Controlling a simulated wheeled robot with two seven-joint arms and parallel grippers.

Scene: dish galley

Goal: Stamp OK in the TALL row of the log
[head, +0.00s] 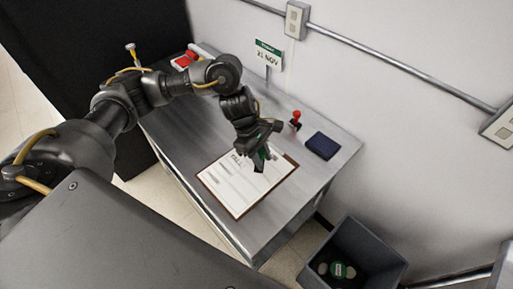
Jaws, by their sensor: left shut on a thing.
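The log (238,195) is a white sheet on a brown clipboard, lying flat on the metal table. The word TALL shows near its top, close beside my gripper; the smaller rows are too small to read. My left gripper (258,165) points down over the upper part of the log. It is shut on a green thing (262,152), apparently a stamp, mostly hidden by the fingers. I cannot tell if it touches the paper. A red-handled stamp (295,120) stands upright behind, beside a dark blue ink pad (322,146). My right gripper is out of view.
A red and white item (186,60) lies at the table's far left corner. A grey bin (352,258) with round things inside stands right of the table (330,180).

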